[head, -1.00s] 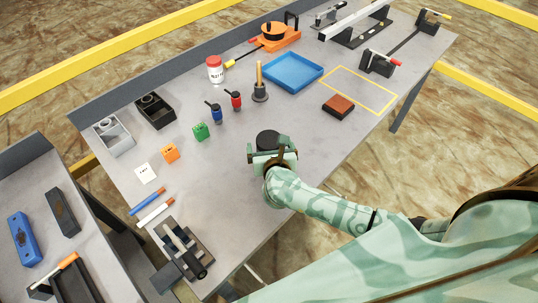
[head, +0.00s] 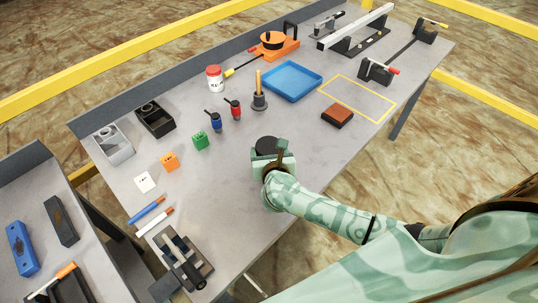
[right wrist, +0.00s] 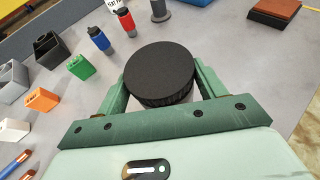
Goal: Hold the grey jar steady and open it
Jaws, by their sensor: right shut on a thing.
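The jar shows mostly as its round black lid (head: 266,145), near the front edge of the grey table, right of the middle. In the right wrist view the black lid (right wrist: 160,72) faces up between the two green fingers, with a ribbed side. The jar's body is mostly hidden under the lid and behind the gripper. My right gripper (head: 272,159) is shut on the jar from the front; it also shows in the right wrist view (right wrist: 160,93). I cannot tell how far down the jar the fingers grip. My left gripper is not in view.
A green block (head: 201,141), blue bottle (head: 215,122) and red bottle (head: 235,110) stand behind and left. A brown block (head: 338,116) lies to the right, near a blue tray (head: 291,81). A dark clamp-like fixture (head: 182,260) stands front left. Table around the jar is clear.

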